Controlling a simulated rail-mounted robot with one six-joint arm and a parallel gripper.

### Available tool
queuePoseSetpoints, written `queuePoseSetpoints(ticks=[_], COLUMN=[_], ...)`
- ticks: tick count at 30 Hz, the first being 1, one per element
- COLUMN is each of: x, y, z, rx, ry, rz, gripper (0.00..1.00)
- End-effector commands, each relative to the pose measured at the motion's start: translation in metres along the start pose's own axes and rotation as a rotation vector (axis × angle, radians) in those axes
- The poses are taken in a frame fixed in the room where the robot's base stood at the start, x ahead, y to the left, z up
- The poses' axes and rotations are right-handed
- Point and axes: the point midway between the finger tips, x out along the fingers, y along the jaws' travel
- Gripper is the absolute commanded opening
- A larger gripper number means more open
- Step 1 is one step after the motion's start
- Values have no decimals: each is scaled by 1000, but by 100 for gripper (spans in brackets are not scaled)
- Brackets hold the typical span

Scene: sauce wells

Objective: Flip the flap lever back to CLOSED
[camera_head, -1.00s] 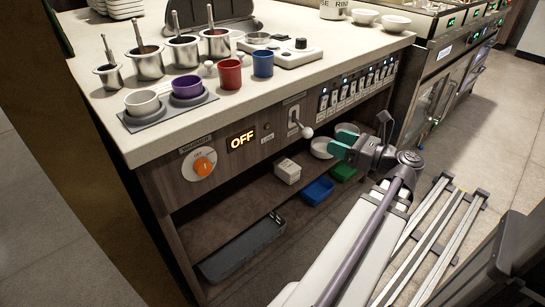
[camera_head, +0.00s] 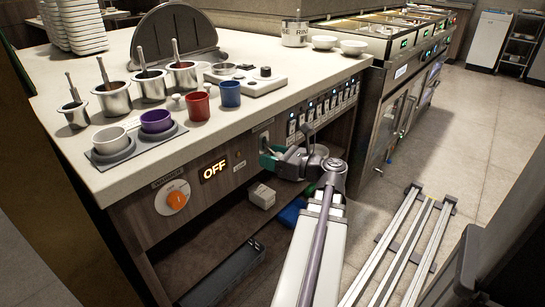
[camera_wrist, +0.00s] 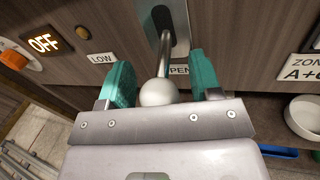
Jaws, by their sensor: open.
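The flap lever (camera_wrist: 166,52) is a metal rod with a pale ball knob (camera_wrist: 158,93), coming out of a dark slot plate in the wood panel. In the wrist view it slants down toward the camera, beside a partly hidden label (camera_wrist: 180,71) reading "PEN". My gripper (camera_wrist: 162,75) is open, with one teal finger on each side of the lever and visible gaps to the knob. In the head view my gripper (camera_head: 271,155) is at the panel and hides most of the lever.
An orange knob (camera_head: 177,200) and a lit OFF display (camera_head: 214,170) are left of the lever. A row of switches (camera_head: 322,107) is to the right. Cups and sauce pots stand on the counter above. A shelf with a white box (camera_head: 262,196) and blue bin is below.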

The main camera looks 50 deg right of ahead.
Motion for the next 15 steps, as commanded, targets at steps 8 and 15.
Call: queuePoseSetpoints(ticks=[8,15], x=[0,-1], y=[0,0], z=[0,0], rx=[0,0], ry=[0,0], rz=[0,0], gripper=[41,18])
